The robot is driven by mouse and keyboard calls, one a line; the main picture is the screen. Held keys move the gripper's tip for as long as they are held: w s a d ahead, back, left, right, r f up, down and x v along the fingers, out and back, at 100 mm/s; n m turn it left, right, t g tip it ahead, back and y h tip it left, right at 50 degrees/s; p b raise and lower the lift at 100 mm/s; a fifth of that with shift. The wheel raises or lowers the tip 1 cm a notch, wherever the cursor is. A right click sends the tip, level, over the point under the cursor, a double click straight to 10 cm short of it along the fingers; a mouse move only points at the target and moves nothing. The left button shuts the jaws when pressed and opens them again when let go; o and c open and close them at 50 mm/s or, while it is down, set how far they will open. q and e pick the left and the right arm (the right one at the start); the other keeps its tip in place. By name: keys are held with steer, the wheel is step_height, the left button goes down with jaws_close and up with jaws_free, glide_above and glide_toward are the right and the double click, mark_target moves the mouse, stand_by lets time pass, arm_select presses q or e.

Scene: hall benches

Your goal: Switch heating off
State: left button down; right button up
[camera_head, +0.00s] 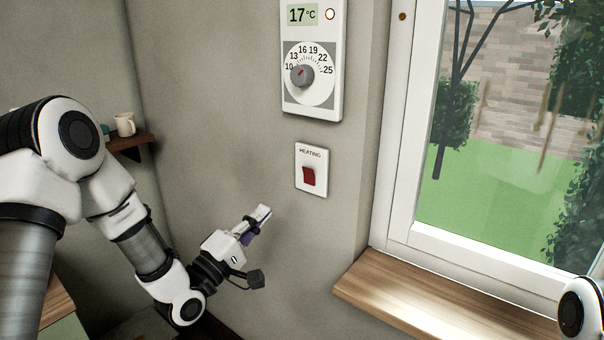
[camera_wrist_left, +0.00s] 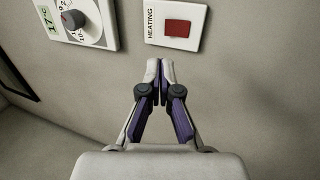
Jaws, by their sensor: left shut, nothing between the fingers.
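The heating switch is a red rocker (camera_head: 308,176) on a white plate labelled HEATING (camera_head: 311,155), fixed to the grey wall. It also shows in the left wrist view, as a red rocker (camera_wrist_left: 177,28) at the top. Above it hangs a thermostat (camera_head: 334,70) with a 17 °C display and a grey dial (camera_head: 302,76). My left gripper (camera_head: 264,213) is shut and empty, below and left of the switch plate and apart from it. In the left wrist view the closed fingertips (camera_wrist_left: 160,68) point toward the plate. My right gripper is not in view.
A window (camera_head: 397,130) with a wooden sill (camera_head: 420,300) is to the right of the switch. A small shelf (camera_head: 130,143) with a mug (camera_head: 125,124) is at the left.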

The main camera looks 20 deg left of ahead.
arm_select(q)
steer(key=w, duration=0.1)
steer(key=p, duration=0.5)
glide_toward(306, 168)
steer(key=x, duration=0.6)
steer(key=shift+w+d+r, duration=0.15)
steer(key=shift+w+r, duration=0.05)
steer(key=shift+w, duration=0.15)
steer(key=shift+w+b, duration=0.25)
steer(key=shift+b, duration=0.05)
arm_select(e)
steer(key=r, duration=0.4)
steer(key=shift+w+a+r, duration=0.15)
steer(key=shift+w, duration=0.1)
arm_select(q)
steer(key=shift+w+d+r+p, duration=0.15)
steer(key=shift+r+p, duration=0.3)
steer(key=shift+p, duration=0.35)
steer(key=shift+w+f+g, duration=0.15)
steer(key=shift+f+g, duration=0.15)
steer(key=shift+g, duration=0.1)
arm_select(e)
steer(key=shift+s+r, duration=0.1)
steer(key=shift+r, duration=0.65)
